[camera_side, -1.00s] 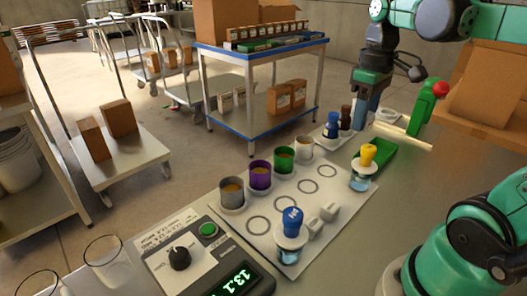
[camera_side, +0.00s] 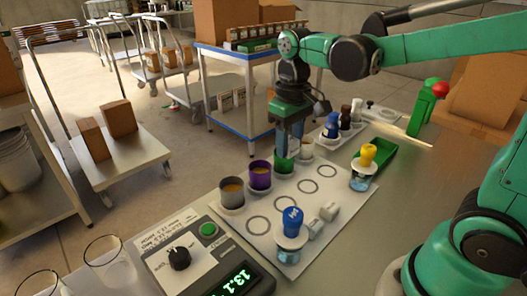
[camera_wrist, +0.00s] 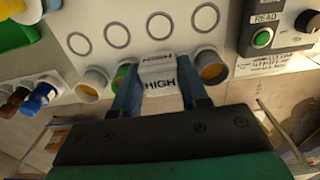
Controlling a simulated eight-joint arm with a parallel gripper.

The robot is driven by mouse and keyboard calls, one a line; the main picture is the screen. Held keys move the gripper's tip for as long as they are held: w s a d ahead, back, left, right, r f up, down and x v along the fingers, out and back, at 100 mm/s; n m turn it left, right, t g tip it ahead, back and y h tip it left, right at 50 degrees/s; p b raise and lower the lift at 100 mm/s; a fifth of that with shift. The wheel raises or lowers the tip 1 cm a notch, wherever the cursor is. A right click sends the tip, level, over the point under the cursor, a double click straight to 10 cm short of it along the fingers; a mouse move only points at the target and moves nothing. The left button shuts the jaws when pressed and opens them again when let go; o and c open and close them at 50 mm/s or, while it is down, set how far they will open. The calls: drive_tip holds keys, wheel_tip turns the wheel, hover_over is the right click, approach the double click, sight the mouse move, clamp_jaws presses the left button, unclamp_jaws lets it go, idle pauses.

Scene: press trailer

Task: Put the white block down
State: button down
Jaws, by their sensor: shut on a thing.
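My gripper (camera_side: 288,150) is above the row of cups at the back of the white board. In the wrist view my gripper (camera_wrist: 157,72) is shut on the white block (camera_wrist: 161,86), which shows the word HIGH on the face towards the camera. A second label on its far face is too small to read. The block and fingers hide part of the cup row behind them. In the side view the fingers cover the block, and I cannot tell its height above the board.
The white board (camera_side: 262,247) has empty printed rings. Grey (camera_side: 231,194), purple (camera_side: 260,176) and green (camera_side: 283,161) cups stand along its back edge. A blue-capped bottle (camera_side: 292,222) and small white pieces (camera_side: 322,222) stand at the front. A yellow-capped bottle (camera_side: 366,160) and a green tray (camera_side: 378,152) are right.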

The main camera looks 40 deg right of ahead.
sight(285, 205)
wheel_tip(285, 205, down, 13)
drive_tip(key=shift+f, duration=0.1)
idle(0.4)
drive_tip(key=shift+c, duration=2.3)
unclamp_jaws()
drive_tip(key=shift+f, duration=0.1)
wheel_tip(285, 205, up, 12)
drive_tip(key=shift+r, duration=0.1)
drive_tip(key=shift+s+a+r+t, duration=0.2)
drive_tip(key=shift+s+r+t, duration=0.1)
drive_tip(key=shift+s+t, duration=0.15)
drive_tip(key=shift+s+a+r+t, duration=0.2)
drive_tip(key=shift+s+t, duration=0.2)
drive_tip(key=shift+t, duration=0.25)
drive_tip(key=shift+s+a+r+t, duration=0.15)
drive_tip(key=shift+s+t, duration=0.25)
drive_tip(key=shift+t, duration=0.2)
drive_tip(key=t, duration=0.1)
drive_tip(key=s+t, duration=0.1)
drive_tip(key=a+t, duration=0.1)
drive_tip(key=shift+s+f+t, duration=0.2)
drive_tip(key=shift+s+t, duration=0.1)
drive_tip(key=shift+t, duration=0.1)
